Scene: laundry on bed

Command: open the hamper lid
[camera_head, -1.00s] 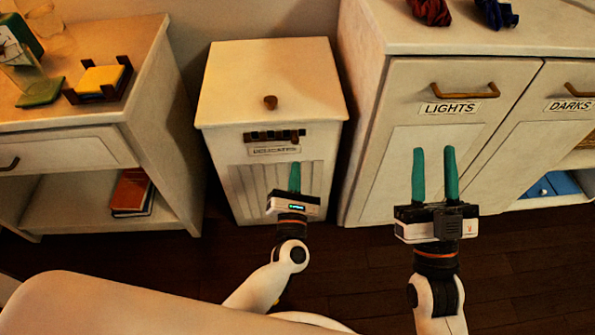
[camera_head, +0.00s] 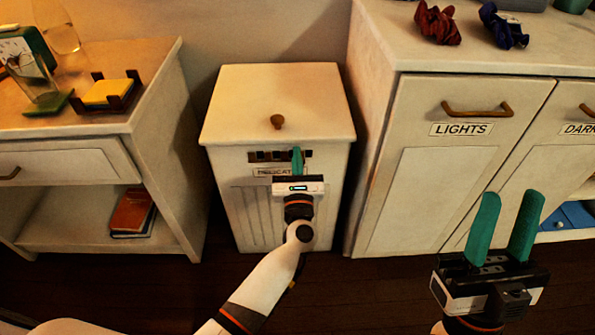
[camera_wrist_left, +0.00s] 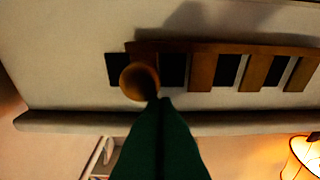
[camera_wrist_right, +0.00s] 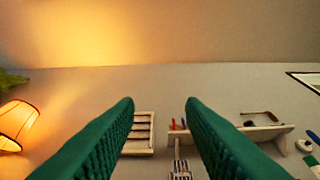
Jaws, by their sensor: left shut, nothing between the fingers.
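The hamper is a white box with a closed flat lid (camera_head: 245,105) and a round brown knob (camera_head: 277,121) on top. Its front has a row of dark slots (camera_head: 262,156) above a partly covered DELICATES label (camera_head: 265,173). My left gripper (camera_head: 297,151), green-fingered, is shut and empty, its tips over the slots just below the lid's front edge. The left wrist view shows its tips (camera_wrist_left: 160,102) beside a round brown end (camera_wrist_left: 139,82) and the slotted strip (camera_wrist_left: 203,68); contact cannot be told. My right gripper (camera_head: 507,222) is open and empty, right of the hamper.
A white cabinet (camera_head: 455,165) labelled LIGHTS and DARKS stands to the right, with scrunchies (camera_head: 437,24) on top. A nightstand (camera_head: 160,80) stands to the left, with a yellow block (camera_head: 108,92) in a holder. Narrow floor gaps flank the hamper.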

